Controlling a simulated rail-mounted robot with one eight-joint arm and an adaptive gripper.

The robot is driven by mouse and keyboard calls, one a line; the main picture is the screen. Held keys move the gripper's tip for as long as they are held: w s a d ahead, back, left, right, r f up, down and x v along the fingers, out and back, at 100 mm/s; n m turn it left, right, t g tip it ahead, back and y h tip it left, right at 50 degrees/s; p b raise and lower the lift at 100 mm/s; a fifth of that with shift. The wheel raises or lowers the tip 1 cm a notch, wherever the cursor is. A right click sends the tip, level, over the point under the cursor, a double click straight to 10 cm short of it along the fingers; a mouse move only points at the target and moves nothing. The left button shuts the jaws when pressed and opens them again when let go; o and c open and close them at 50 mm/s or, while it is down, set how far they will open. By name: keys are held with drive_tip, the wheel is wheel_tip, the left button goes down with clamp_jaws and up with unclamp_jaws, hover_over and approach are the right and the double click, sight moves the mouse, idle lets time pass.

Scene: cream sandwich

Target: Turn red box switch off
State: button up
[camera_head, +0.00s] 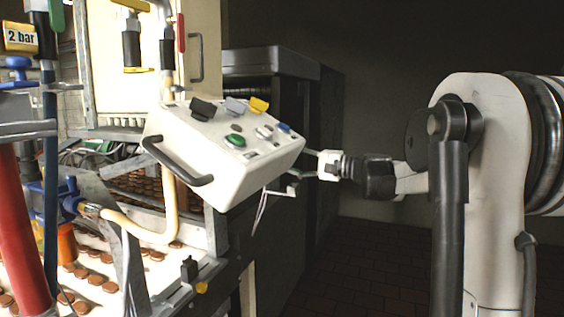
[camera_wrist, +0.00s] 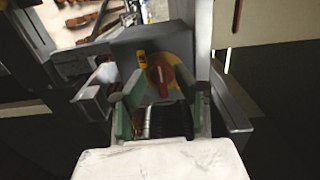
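The red switch (camera_wrist: 162,76) is a red handle on a round yellow plate (camera_wrist: 182,72), on the face of a grey box (camera_wrist: 126,49) in the wrist view. The handle stands roughly upright in that picture. My gripper (camera_wrist: 160,90) is open, with one green-padded finger on each side of the handle and a gap on both sides. I cannot tell how deep the fingers reach around it. In the head view, my gripper (camera_head: 288,184) is partly hidden behind the white control panel (camera_head: 205,150), and the switch does not show.
The control panel has a dark handle and several coloured buttons. Its right edge is close to my gripper. A dark machine cabinet (camera_head: 285,235) stands behind it. A conveyor with brown biscuits (camera_head: 95,279) lies at left. Dark tiled floor (camera_head: 375,270) is free at lower right.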

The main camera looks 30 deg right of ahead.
drive_tip(key=v, duration=0.8)
idle(0.4)
